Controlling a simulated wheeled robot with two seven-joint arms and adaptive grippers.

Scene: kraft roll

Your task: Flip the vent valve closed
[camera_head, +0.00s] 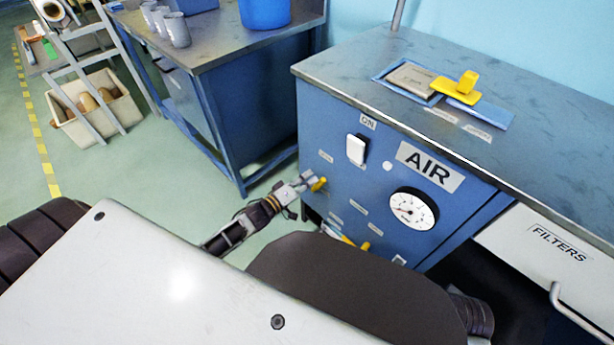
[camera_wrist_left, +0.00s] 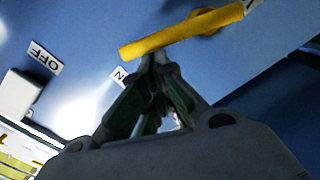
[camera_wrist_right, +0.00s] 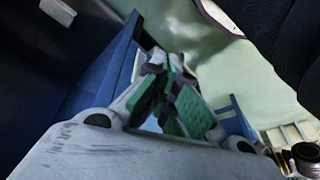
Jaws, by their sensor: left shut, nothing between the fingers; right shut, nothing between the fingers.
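The blue AIR panel (camera_head: 330,130) carries two yellow levers. The upper left lever (camera_head: 319,184) is at my left gripper (camera_head: 304,182); the lower lever (camera_head: 350,241) is partly hidden by my body. Their small labels are unreadable, so I cannot tell which is the vent valve. In the left wrist view a yellow lever (camera_wrist_left: 165,40) lies slantwise on its round hub. My left gripper's closed fingertips (camera_wrist_left: 157,62) are at its edge, near the free end; contact is unclear. My right gripper (camera_wrist_right: 165,65) is shut and empty in the right wrist view, away from the levers.
The panel also has a white switch (camera_head: 356,150) and a round gauge (camera_head: 413,208). A yellow-handled tool (camera_head: 458,87) lies on the bench top. A FILTERS drawer (camera_head: 550,245) is at right. Another bench (camera_head: 225,40) stands behind left, with open green floor (camera_head: 120,170) before it.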

